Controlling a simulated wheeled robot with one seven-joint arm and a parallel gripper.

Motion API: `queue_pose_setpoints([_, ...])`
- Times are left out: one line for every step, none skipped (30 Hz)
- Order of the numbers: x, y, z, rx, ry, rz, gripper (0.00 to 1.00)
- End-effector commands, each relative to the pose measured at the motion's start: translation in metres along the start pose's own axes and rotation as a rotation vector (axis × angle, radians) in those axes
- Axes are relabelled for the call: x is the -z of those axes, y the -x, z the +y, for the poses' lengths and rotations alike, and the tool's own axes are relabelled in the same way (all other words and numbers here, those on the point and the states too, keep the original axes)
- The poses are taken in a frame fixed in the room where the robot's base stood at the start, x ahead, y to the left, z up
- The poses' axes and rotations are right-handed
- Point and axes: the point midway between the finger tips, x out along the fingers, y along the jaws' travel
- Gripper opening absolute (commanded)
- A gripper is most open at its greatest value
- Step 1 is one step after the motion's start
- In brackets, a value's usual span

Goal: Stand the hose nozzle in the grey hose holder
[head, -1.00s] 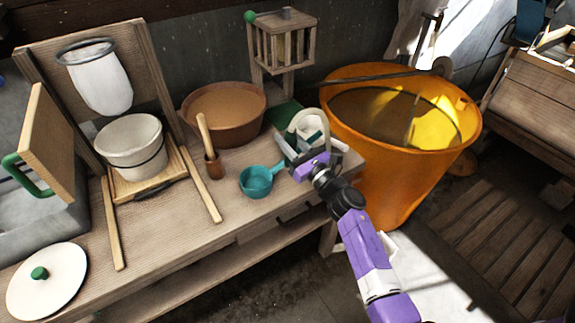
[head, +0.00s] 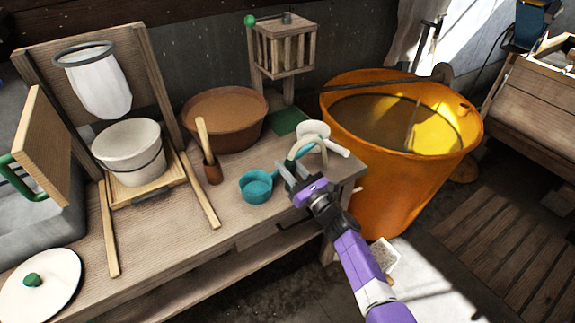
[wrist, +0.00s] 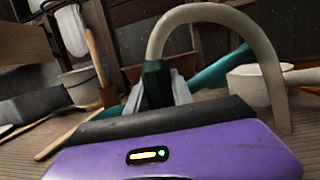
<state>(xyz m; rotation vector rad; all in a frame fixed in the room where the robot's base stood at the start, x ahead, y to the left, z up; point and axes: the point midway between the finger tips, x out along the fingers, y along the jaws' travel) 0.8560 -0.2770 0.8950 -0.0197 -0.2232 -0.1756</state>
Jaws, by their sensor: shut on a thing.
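My gripper (head: 287,172) is low over the front right of the wooden bench, beside the teal dipper (head: 256,186). In the wrist view my gripper (wrist: 157,98) is shut on the dark green hose nozzle (wrist: 155,80), which is upright between the grey fingers. A pale hose (wrist: 203,12) arches up from the nozzle and down to the right. In the head view the nozzle is too small to make out clearly. I cannot pick out the grey hose holder with certainty in either view.
A white pan (head: 313,129) with a handle stands behind my gripper, near the bench's right end. A brown bowl (head: 224,120) and a brown cup with a stick (head: 212,172) stand to the left. A large orange tub (head: 400,170) stands at the right.

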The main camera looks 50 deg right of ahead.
Motion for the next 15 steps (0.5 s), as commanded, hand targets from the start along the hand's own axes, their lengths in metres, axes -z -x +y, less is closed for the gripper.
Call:
queue_pose_setpoints([0.0023,0.0005,0.0001,0.000,0.000,-0.001,0.00])
queue_pose_setpoints([0.0029,0.0006,0.0001,0.000,0.000,-0.001,0.00])
queue_pose_setpoints([0.0036,0.0008,0.0001,0.000,0.000,-0.001,0.00])
queue_pose_setpoints([0.0028,0.0007,0.0001,0.000,0.000,0.000,0.32])
queue_pose_setpoints([0.0023,0.0006,0.0001,0.000,0.000,0.000,0.37])
queue_pose_setpoints([0.0023,0.0006,0.0001,0.000,0.000,0.000,0.37])
queue_pose_setpoints([0.0023,0.0006,0.0001,0.000,0.000,0.000,0.37])
queue_pose_setpoints([0.0024,0.0006,0.0001,0.000,0.000,0.000,0.37])
queue_pose_setpoints([0.0023,0.0006,0.0001,0.000,0.000,0.000,0.37])
queue_pose_setpoints([0.0023,0.0006,0.0001,0.000,0.000,0.000,0.37])
queue_pose_setpoints([0.0023,0.0006,0.0001,0.000,0.000,0.000,0.37])
queue_pose_setpoints([0.0024,0.0006,0.0000,0.000,0.000,0.000,0.37])
queue_pose_setpoints([0.0023,0.0006,0.0001,0.000,0.000,0.000,0.37])
queue_pose_setpoints([0.0019,0.0005,0.0001,0.000,0.000,0.000,0.37])
queue_pose_setpoints([0.0011,0.0003,0.0000,0.000,0.000,0.000,0.37])
